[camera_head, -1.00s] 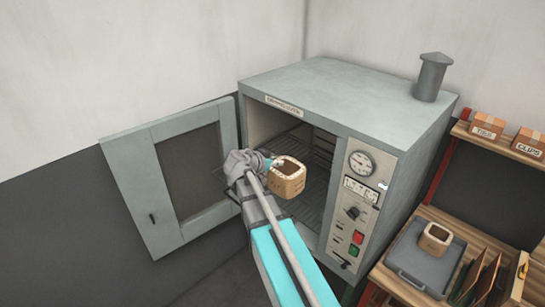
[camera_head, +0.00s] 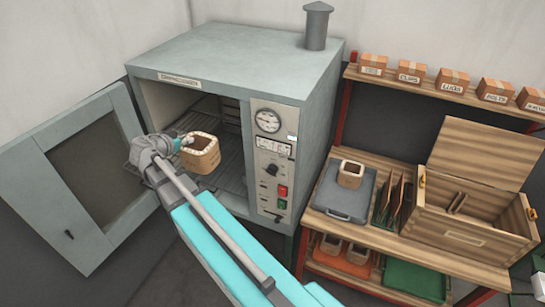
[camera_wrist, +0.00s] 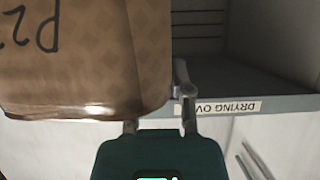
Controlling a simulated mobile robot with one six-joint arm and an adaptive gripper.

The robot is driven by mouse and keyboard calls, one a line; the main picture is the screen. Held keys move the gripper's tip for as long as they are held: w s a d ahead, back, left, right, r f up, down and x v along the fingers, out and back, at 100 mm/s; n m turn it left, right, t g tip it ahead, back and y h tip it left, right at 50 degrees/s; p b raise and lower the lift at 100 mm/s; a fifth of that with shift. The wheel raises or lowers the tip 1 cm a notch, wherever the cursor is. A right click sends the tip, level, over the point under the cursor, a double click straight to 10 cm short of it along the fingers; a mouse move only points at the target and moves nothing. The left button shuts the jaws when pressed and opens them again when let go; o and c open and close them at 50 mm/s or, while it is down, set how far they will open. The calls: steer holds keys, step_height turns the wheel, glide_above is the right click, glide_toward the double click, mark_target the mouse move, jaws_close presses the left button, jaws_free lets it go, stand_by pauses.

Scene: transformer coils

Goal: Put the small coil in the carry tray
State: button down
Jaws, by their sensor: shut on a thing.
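My gripper (camera_head: 184,143) is shut on a brown, square-sided hollow coil (camera_head: 201,156), holding it by its left wall in front of the open oven. In the wrist view the held coil (camera_wrist: 85,60) fills the upper left, with dark handwritten marks seen upside down. A smaller-looking coil (camera_head: 351,173) stands upright on a grey tray with a handle (camera_head: 333,203) on the bench. I cannot tell for sure which coil the task calls small, or whether the grey tray is the carry tray.
The drying oven (camera_head: 230,70) stands with its door (camera_head: 45,160) open to the left. On the bench (camera_head: 390,243) are upright folders (camera_head: 395,200) and an open wooden box (camera_head: 470,225). Below are an orange tray (camera_head: 345,265) with coils and a green tray (camera_head: 415,280). Labelled cartons (camera_head: 452,80) line the shelf.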

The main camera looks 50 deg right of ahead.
step_height(320, 180, down, 10)
steer(key=b, duration=1)
steer(key=shift+f, duration=0.25)
steer(key=shift+a, duration=0.1)
